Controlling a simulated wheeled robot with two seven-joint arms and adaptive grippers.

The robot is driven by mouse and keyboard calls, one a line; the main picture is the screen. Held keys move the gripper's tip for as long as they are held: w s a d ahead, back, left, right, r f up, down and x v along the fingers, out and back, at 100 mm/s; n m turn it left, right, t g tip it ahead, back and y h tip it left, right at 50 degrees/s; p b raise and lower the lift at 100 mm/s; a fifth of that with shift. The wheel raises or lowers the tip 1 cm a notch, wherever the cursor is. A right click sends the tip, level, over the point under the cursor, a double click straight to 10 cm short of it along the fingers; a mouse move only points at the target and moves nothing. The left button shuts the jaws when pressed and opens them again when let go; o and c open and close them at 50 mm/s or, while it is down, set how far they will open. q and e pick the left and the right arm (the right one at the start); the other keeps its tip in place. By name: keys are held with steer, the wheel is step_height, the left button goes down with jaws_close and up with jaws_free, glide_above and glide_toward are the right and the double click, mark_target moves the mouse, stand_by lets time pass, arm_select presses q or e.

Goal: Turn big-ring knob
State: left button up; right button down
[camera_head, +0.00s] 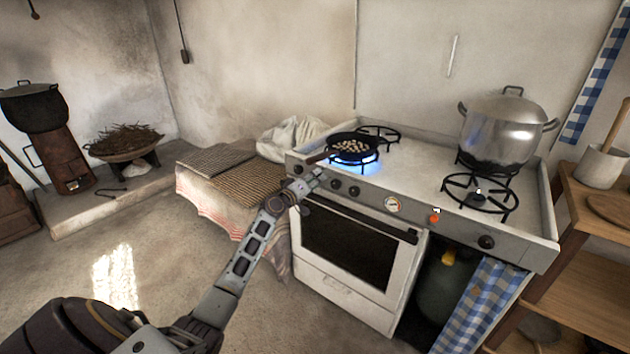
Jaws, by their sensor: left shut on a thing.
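The white stove (462,228) has a front panel with a row of dark knobs. My left gripper (317,174) reaches up to the left part of this panel and is shut on a knob there, which its fingers hide. Two dark knobs, a nearer one (335,184) and another (354,191), show just right of the gripper. A black pan (352,142) with pale round pieces in it sits on the front left burner, its handle pointing left above the gripper. A blue flame (368,165) burns under the pan. My right gripper is out of view.
A large steel pot (503,127) stands on the back right burner, and the front right burner (480,193) is bare. A red knob (434,217) and a dial (393,204) are farther right. A low mat-covered table (225,205) stands left of the stove.

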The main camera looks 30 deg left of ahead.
arm_select(q)
steer(key=o, duration=0.9)
steer(key=shift+o, duration=0.7)
steer(key=s+a, duration=0.1)
steer(key=s, duration=1.1)
stand_by(0.4)
